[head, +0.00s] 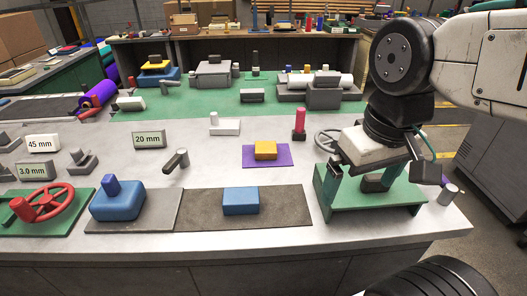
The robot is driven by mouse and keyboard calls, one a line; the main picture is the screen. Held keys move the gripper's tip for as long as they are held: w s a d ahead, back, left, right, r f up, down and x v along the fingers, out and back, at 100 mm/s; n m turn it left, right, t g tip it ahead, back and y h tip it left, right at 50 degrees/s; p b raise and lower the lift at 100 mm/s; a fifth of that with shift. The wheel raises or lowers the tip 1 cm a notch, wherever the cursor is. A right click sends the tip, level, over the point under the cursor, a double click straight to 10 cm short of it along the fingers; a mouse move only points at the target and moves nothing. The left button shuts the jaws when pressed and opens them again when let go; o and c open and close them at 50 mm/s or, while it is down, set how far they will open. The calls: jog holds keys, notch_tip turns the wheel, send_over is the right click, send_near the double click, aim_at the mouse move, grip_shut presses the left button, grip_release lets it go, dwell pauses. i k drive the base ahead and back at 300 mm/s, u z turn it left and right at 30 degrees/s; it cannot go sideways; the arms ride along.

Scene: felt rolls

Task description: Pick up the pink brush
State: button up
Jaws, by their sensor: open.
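A pinkish-red upright piece (299,122) with a dark foot stands on the grey bench top, right of centre; it is the closest match to the pink brush. Its bristles cannot be made out. My gripper (374,178) is at the right, at the end of my arm, over a green stand (375,198). It is open, with nothing seen between its jaws. It is apart from the pinkish-red piece, to its right and nearer the camera. The jaw tips are hard to separate from the green stand and dark parts there.
A blue block (240,201) sits on a dark mat (205,222). A blue handled block (117,203) and red handwheel (43,204) are at left. A grey handwheel (328,139) stands between the pinkish-red piece and my gripper.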

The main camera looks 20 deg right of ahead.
aim_at(299, 134)
jog(key=z, duration=0.7)
jog(key=k, duration=0.65)
jog(key=u, duration=0.6)
jog(key=i, duration=0.95)
